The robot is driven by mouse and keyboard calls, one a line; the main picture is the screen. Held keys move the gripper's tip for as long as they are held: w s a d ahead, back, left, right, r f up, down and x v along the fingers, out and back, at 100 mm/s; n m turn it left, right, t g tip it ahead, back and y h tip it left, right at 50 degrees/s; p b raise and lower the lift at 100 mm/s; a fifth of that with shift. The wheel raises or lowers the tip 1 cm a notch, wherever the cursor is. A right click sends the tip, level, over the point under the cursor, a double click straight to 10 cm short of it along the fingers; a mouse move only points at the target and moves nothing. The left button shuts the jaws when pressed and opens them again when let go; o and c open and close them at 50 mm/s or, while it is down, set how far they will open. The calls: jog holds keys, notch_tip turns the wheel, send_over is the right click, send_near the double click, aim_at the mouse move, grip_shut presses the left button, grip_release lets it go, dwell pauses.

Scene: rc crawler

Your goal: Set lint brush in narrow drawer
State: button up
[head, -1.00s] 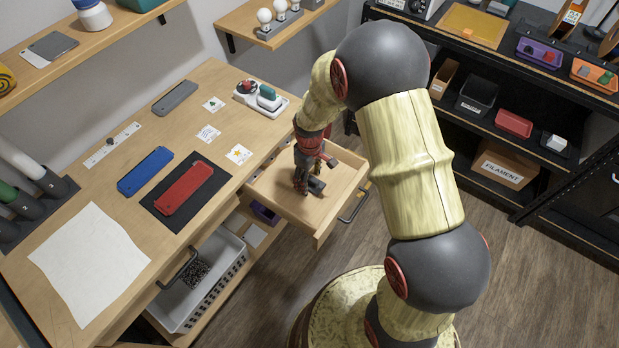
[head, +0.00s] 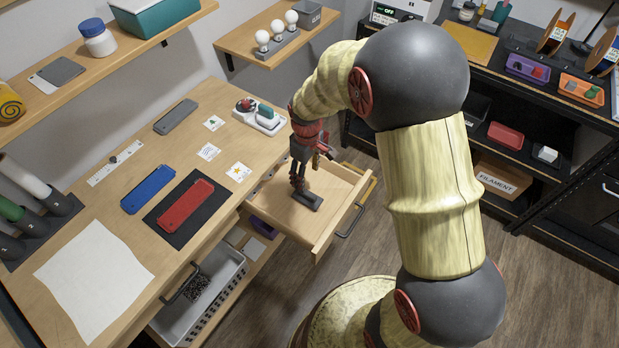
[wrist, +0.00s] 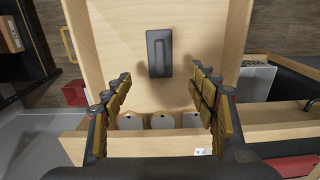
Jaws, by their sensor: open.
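The lint brush, a dark grey oblong block (head: 307,199), lies flat on the floor of the open wooden narrow drawer (head: 335,190). In the wrist view the brush (wrist: 159,53) lies on bare wood, upright in the picture, just past my fingertips and clear of the drawer walls. My gripper (head: 299,184) is over the drawer beside the brush. In the wrist view my gripper (wrist: 161,74) has its fingers wide apart with nothing between them. The brush shows whole there, with a gap to each finger.
The desk left of the drawer holds a blue case (head: 148,189), a red case on a black mat (head: 187,205), and a white tray (head: 259,117). A grey basket (head: 205,290) sits below the desk. Black shelves with a filament box (head: 503,180) stand to the right.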

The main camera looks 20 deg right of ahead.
jog(key=s+r+m+t, duration=0.15)
jog(key=s+r, duration=0.25)
jog(key=r, duration=0.6)
jog(key=s+r+m+t, duration=0.1)
jog(key=s+r+m, duration=0.1)
jog(key=s+r, duration=0.5)
jog(key=s+r+m+t, duration=0.3)
jog(key=s+r, duration=0.7)
jog(key=s, duration=0.1)
jog(key=shift+r+m, duration=0.15)
jog(key=shift+m, duration=0.2)
